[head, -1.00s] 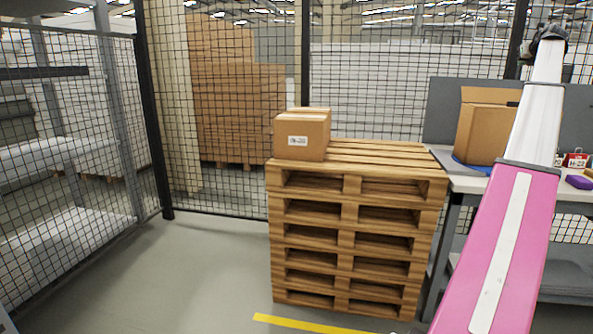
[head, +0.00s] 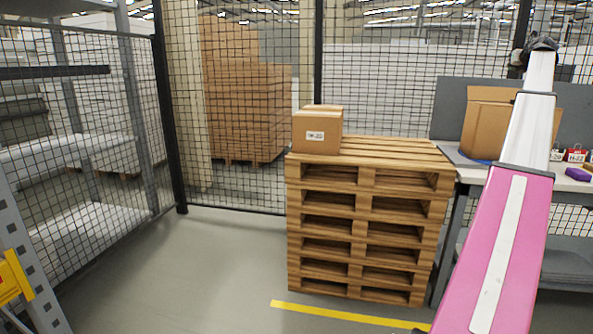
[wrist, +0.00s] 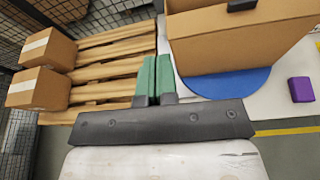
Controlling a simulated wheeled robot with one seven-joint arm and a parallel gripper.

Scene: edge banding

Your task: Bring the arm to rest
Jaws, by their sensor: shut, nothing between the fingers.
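My gripper (wrist: 154,82) shows in the wrist view with its two green fingers side by side, shut and empty. In that view it hangs above the gap between the pallet stack and the table with the open box. In the head view my pink and white arm reaches up on the right. The gripper itself cannot be made out at the arm's far end there.
A pallet stack (head: 364,230) carries cardboard boxes (head: 317,132). Right of it, a table holds an open carton (head: 487,120) on a blue disc (wrist: 228,84), and a purple block (head: 578,174). Mesh fencing (head: 100,120) stands left and behind. The floor (head: 190,270) in front is clear.

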